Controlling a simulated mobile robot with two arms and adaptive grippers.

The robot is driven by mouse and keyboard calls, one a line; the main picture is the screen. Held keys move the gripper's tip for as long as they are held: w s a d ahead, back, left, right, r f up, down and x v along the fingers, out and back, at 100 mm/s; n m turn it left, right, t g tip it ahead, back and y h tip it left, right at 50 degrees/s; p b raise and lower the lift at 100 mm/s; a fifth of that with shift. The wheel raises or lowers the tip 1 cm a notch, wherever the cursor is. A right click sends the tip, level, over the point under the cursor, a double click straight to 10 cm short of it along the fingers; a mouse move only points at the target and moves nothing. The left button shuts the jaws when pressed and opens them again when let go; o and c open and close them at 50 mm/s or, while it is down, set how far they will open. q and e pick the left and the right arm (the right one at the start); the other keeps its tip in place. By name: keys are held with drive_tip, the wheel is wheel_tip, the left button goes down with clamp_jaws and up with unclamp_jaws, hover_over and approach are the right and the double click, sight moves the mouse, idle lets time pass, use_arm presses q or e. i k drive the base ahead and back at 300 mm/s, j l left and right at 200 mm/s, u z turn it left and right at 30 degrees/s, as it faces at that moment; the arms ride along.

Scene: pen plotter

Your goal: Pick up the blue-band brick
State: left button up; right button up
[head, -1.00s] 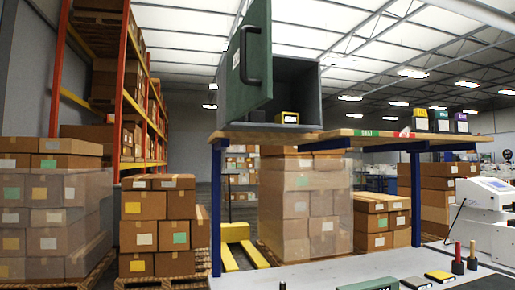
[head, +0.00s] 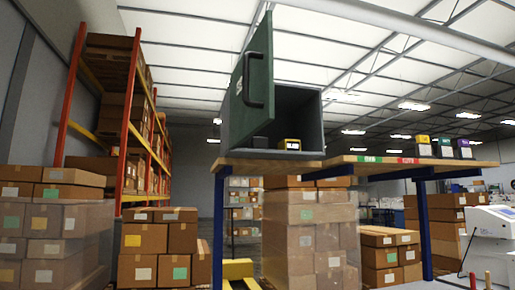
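I cannot make out a brick with a clearly blue band. On the high shelf to the right stand three small dark blocks with white labels: one with a yellow top (head: 422,146), one with a greenish top (head: 443,147) and one with a purple top (head: 463,148). Neither of my grippers is in view.
The cabinet's green door (head: 251,85) stands open on its left side, with a dark handle. The wooden shelf (head: 380,166) rests on blue posts. Stacked cartons (head: 310,235) stand behind, and a white machine (head: 492,238) stands at the right.

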sight(255, 143)
drive_tip(key=i+l+u, duration=0.25)
drive_tip(key=i+l, duration=0.2)
drive_tip(key=l, duration=0.3)
drive_tip(key=i+l+u, duration=0.15)
drive_tip(key=l, duration=0.25)
